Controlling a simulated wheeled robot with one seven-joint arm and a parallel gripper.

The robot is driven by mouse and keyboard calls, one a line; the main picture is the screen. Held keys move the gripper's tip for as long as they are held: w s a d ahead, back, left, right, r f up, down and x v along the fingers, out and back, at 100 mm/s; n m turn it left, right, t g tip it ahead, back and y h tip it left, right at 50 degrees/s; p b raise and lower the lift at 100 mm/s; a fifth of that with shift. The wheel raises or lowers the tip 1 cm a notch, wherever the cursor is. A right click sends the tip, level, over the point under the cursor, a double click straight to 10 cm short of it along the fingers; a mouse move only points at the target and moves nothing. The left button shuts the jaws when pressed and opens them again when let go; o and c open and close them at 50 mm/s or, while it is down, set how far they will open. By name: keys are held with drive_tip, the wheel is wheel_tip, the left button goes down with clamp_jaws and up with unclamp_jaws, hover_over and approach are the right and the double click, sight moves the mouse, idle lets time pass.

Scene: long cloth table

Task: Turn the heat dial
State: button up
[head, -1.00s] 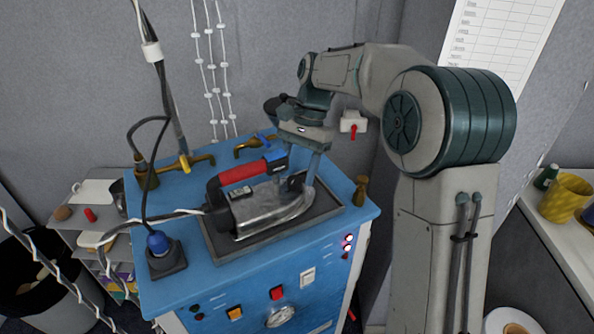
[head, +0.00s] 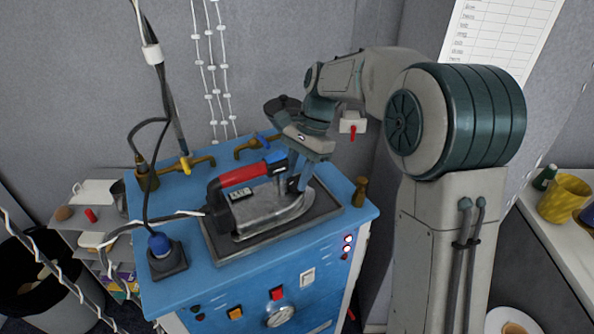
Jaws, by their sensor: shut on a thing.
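The iron (head: 265,209) has a red handle with a blue front end and a grey metal body. It lies on a dark tray (head: 222,250) on top of the blue machine, its tip to the right. My gripper (head: 293,180) is over the front of the iron, reaching down from above. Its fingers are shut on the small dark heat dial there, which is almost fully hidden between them. The dial's markings and angle cannot be made out.
Brass taps (head: 200,162) stand at the back left. A small brass fitting (head: 360,191) stands at right.

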drive_tip(key=shift+m, duration=0.4)
drive_tip(key=o, duration=1)
drive_tip(key=v, duration=1.3)
drive_tip(key=shift+d+r, duration=0.3)
